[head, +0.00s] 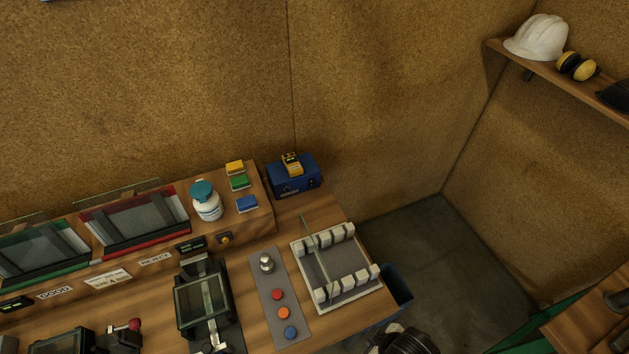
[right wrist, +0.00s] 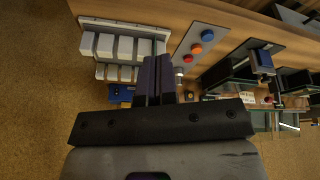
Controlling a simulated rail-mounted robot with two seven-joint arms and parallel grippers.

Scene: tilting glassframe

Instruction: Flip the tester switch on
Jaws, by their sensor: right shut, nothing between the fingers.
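A blue box (head: 293,182) stands at the back right of the bench in the head view, with a small yellow and dark device (head: 292,164) on top. Small dark details show on its front; I cannot make out a switch position. Part of the blue box also shows in the right wrist view (right wrist: 120,95), behind the gripper body. My right gripper (right wrist: 156,60) is shut and empty, its dark fingers side by side near the rack of white blocks. A dark rounded part at the bottom edge of the head view is too cut off to identify. My left gripper is not in view.
The slotted rack (head: 334,266) with a glass pane stands right of the grey button panel (head: 278,300). A white bottle (head: 207,203) and coloured blocks sit on the raised shelf. A dark framed fixture (head: 203,300) stands left. A blue bin (head: 396,287) is beside the bench.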

